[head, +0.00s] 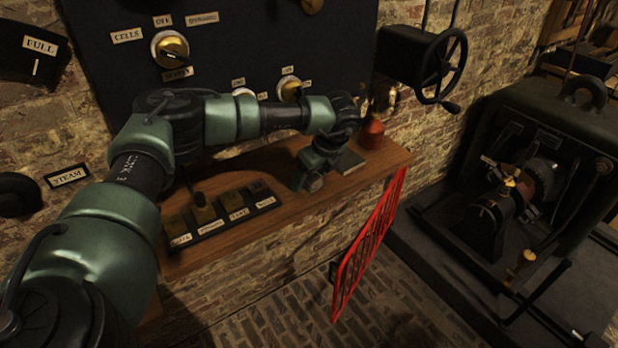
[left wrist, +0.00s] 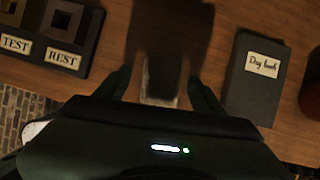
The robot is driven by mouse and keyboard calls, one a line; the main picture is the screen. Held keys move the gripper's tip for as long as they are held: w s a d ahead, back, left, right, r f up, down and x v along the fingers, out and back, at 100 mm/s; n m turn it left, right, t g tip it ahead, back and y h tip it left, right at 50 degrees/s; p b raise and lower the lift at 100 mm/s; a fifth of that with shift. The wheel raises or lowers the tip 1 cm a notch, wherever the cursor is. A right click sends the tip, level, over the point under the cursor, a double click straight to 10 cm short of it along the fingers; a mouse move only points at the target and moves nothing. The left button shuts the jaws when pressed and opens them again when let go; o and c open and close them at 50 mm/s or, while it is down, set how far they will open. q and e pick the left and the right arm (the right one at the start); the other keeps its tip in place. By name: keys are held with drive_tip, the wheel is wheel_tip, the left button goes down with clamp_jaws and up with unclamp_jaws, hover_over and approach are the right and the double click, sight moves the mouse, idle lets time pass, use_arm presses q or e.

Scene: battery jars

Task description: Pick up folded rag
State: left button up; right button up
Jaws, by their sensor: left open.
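A small pale grey folded piece, apparently the folded rag (left wrist: 160,82), lies on the wooden shelf (left wrist: 225,22) in the left wrist view. My left gripper (left wrist: 160,72) is open, with one dark finger on each side of it and a visible gap to each. In the head view the left gripper (head: 312,180) is low over the shelf, pointing down, and largely hides the rag. The rag's near end is hidden by the gripper body. My right gripper is not in view.
A dark book labelled "Day book" (left wrist: 255,80) lies just right of the gripper. A red vessel (head: 372,133) stands beyond it. A rack labelled TEST and REST (head: 222,212) is to the left.

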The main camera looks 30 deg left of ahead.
sight(311, 176)
use_arm(q)
drive_tip(key=c, duration=1.4)
drive_tip(key=shift+c, duration=0.2)
wheel_tip(311, 176, up, 20)
drive_tip(key=b, duration=0.2)
